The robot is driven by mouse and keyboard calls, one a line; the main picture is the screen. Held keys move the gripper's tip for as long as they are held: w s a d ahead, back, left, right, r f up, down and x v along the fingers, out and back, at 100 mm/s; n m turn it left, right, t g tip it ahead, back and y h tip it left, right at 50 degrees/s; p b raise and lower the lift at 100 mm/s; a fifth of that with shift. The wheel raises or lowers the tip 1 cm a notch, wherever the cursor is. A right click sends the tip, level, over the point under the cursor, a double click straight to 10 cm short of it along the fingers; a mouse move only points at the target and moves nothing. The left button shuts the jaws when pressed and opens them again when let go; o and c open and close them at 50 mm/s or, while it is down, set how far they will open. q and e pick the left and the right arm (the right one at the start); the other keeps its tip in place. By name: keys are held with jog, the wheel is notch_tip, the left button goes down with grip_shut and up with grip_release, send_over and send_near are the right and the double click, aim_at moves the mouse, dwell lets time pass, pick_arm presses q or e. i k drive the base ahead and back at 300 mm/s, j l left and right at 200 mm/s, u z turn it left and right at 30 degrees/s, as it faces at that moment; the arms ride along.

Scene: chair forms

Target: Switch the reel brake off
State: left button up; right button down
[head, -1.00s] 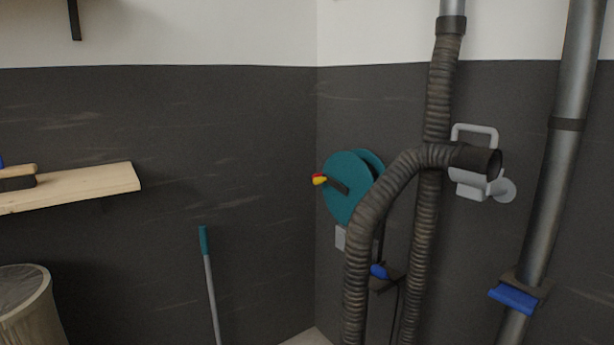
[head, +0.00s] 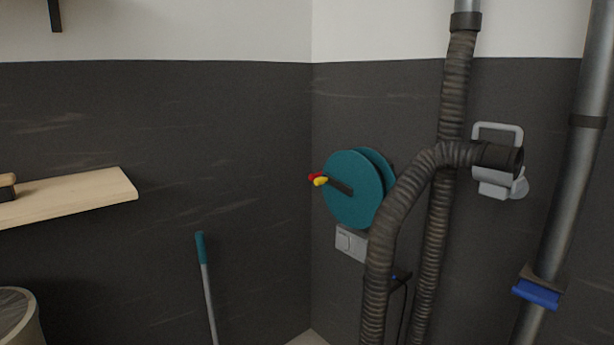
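A teal reel (head: 352,190) is mounted on the dark right-hand wall near the corner. The hose covers the plate's right end. Neither gripper is in view.
A ribbed dark hose (head: 381,270) hangs in front of the wall, right of the switch plate. A metal pipe (head: 568,190) with a blue gate handle (head: 536,293) stands further right. A teal-handled pole (head: 205,270) leans at the left, below a wooden shelf (head: 85,195).

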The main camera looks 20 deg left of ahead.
aim_at(312, 177)
jog(key=j, duration=2)
jog(key=i+l, duration=0.2)
jog(key=i, duration=0.3)
jog(key=i+l, duration=0.15)
jog(key=i, duration=0.35)
jog(key=i+l, duration=0.2)
jog(key=i, duration=0.35)
jog(key=i+l, duration=0.15)
jog(key=i, duration=0.35)
jog(key=u, duration=1.4)
